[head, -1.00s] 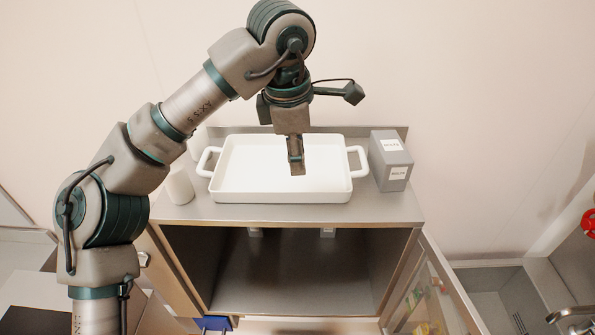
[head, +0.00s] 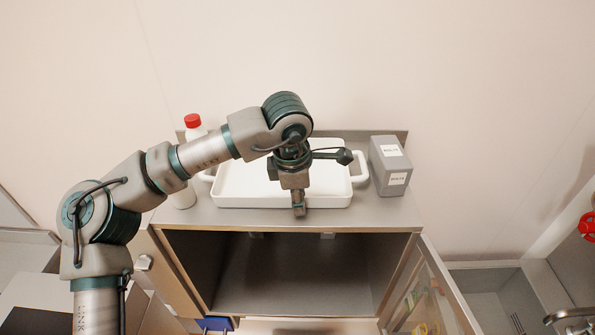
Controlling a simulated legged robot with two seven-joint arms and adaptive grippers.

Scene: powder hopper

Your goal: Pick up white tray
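The white tray (head: 240,190) is a shallow rectangular dish with a loop handle at each end. It sits flat on top of the metal cabinet. Its right handle (head: 360,167) is in clear view; my arm partly covers its left side and back. My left gripper (head: 299,210) points down over the tray's front edge, near its middle. Its fingers look close together, but their gap is seen edge-on, so I cannot tell if it is open or shut. I cannot tell whether it touches the rim. My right gripper is not in view.
A grey labelled box (head: 390,166) stands just right of the tray. A white bottle with a red cap (head: 193,123) stands at the left, partly behind my arm. The cabinet (head: 390,213) has an open front below, with a glass door (head: 432,295) swung out at the right.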

